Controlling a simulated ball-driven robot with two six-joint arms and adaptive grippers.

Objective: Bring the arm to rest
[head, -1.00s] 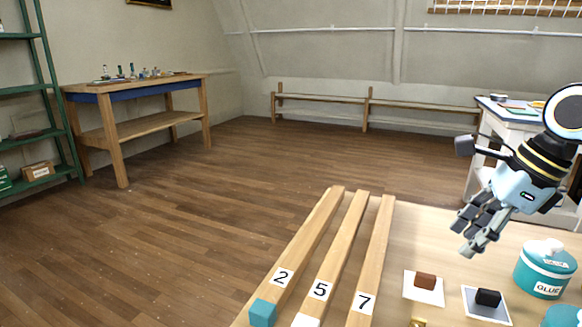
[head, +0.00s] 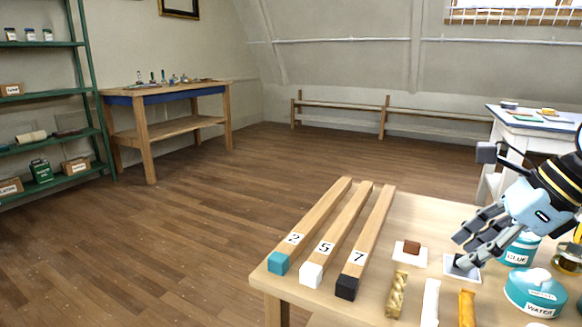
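My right gripper (head: 464,248) comes in from the right edge, light blue and grey with a black and yellow wrist. Its fingers look spread, with nothing seen between them. In the picture its fingertips overlap the card (head: 452,275) with the dark block (head: 462,265), which they partly hide; I cannot tell whether they touch it. My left gripper is not in view.
The wooden table (head: 400,222) bears three bars labelled 2 (head: 312,222), 5 (head: 338,228) and 7 (head: 368,238). A brown block (head: 411,247) on a card, a glue pot (head: 518,252), a water pot (head: 536,292) and several tubes crowd the right side.

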